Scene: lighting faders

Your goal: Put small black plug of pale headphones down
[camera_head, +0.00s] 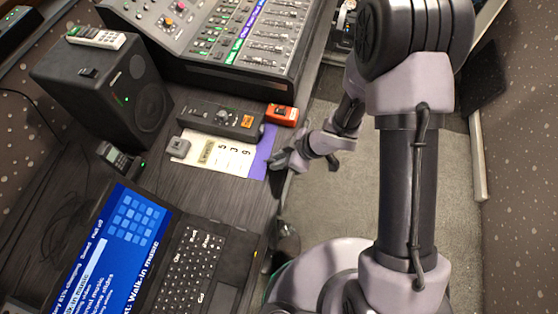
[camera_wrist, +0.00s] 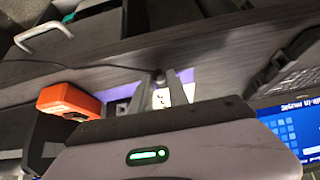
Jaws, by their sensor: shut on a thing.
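My gripper (camera_head: 285,163) is at the front edge of the dark desk (camera_head: 262,205), by the purple-edged card. In the wrist view its two fingers (camera_wrist: 160,88) are close together on a small black plug (camera_wrist: 159,78). A thin dark cable (camera_wrist: 95,65) runs left from near the plug. The plug is too small to make out in the head view. I cannot make out the pale headphones in either view.
A card with numbers (camera_head: 232,158), a grey block (camera_head: 178,147), a dark box (camera_head: 222,118) and an orange device (camera_head: 282,115) lie by the gripper. A laptop (camera_head: 180,265), speaker (camera_head: 105,88) and mixing desk (camera_head: 240,40) surround them. Bare desk shows between card and laptop.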

